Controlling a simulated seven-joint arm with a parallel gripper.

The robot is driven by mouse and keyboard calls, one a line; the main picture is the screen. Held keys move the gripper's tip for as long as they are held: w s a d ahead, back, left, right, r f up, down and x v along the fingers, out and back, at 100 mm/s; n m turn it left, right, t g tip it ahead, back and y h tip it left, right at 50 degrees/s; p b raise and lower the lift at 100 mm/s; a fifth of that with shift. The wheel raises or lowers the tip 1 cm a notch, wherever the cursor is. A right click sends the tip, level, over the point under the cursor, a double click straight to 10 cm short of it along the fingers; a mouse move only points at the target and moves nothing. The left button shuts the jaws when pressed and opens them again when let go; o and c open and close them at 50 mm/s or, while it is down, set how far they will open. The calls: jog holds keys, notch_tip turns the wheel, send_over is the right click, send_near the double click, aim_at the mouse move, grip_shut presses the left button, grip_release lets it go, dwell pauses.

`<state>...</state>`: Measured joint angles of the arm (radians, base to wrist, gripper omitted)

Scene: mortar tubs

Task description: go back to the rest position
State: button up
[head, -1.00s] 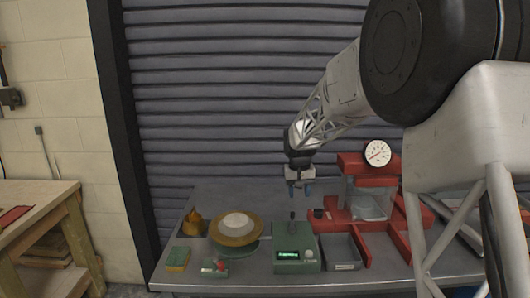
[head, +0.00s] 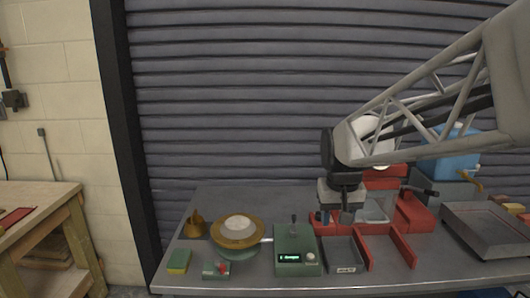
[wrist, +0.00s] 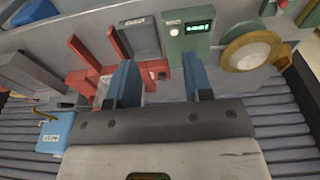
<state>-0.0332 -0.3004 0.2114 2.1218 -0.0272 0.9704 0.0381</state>
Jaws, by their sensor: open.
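My gripper (head: 336,214) hangs in front of the red stand (head: 382,180), above the metal bench. It points down, and the forearm reaches in from the right and hides part of the stand. In the wrist view the two blue fingers of my gripper (wrist: 160,80) stand well apart with nothing between them. A green box with a lit display (head: 296,250) is to the gripper's lower left, apart from it.
A brass dish with a white disc (head: 237,228), a brass cone (head: 195,225), and a yellow-green sponge (head: 178,260) are on the left. A grey tray (head: 344,255) is below the gripper. A blue container (head: 452,155) and a grey slab (head: 488,228) are on the right.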

jog(key=s+d+f, duration=0.1)
jog(key=s+f, duration=0.1)
jog(key=s, duration=0.9)
jog(key=s+f+t, duration=0.1)
jog(key=s+f, duration=0.1)
jog(key=s, duration=0.9)
jog(key=shift+s+d, duration=0.35)
jog(key=shift+s, duration=0.05)
dwell(0.8)
